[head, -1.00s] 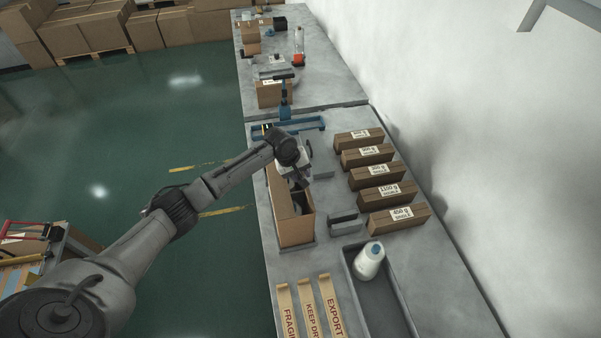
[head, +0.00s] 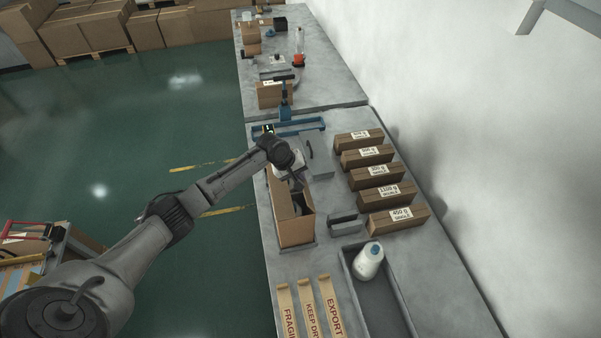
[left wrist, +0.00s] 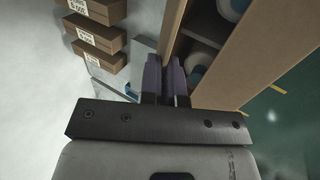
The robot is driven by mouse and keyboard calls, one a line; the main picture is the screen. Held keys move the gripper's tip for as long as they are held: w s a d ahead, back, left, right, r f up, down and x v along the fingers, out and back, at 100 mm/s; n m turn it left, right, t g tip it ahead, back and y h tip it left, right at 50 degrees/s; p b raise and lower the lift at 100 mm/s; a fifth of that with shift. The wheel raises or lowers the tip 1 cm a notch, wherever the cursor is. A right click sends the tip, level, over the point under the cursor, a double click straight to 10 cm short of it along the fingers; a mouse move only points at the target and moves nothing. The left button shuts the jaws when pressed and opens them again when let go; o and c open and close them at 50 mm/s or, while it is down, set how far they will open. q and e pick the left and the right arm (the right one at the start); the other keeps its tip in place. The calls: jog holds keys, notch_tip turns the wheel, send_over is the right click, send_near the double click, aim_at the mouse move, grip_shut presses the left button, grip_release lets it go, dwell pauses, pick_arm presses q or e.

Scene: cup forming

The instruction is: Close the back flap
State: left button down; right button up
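An open brown carton (head: 296,232) stands on the bench. A tall flap (head: 279,206) stands up along its left side in the head view. My left gripper (left wrist: 165,75) is at the carton's far end; in the head view the wrist hides its fingertips and most of that end, so I cannot make out the back flap there. In the left wrist view the two fingers are close together with a narrow gap, beside a carton edge (left wrist: 171,25). Whether cardboard lies between them is unclear. White rolled or bottle-like items (left wrist: 203,57) show inside. My right gripper is not in view.
Several labelled brown boxes (head: 379,171) stand in a row right of the carton. A grey block (head: 345,225) and a tray (head: 388,300) with a white bottle (head: 368,261) are nearer. Tape strips (head: 308,308) lie in front. A blue frame (head: 289,127) is behind.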

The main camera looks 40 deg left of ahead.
pick_arm(q)
jog(key=shift+s+a+f+t+h, duration=0.25)
jog(key=shift+s+t+h, duration=0.1)
jog(key=shift+t+h, duration=0.2)
jog(key=shift+s+a+f+t+h, duration=0.1)
jog(key=shift+s+f+t+h, duration=0.25)
jog(key=shift+t, duration=0.3)
jog(key=shift+s+a+f+t+h+b, duration=0.15)
jog(key=shift+f+t+h+b, duration=0.3)
jog(key=shift+t+b, duration=0.5)
jog(key=shift+a+t+h+b, duration=0.15)
jog(key=shift+t+h+b, duration=0.1)
jog(key=shift+b, duration=0.45)
jog(key=shift+s, duration=0.1)
jog(key=c, duration=1.3)
grip_release()
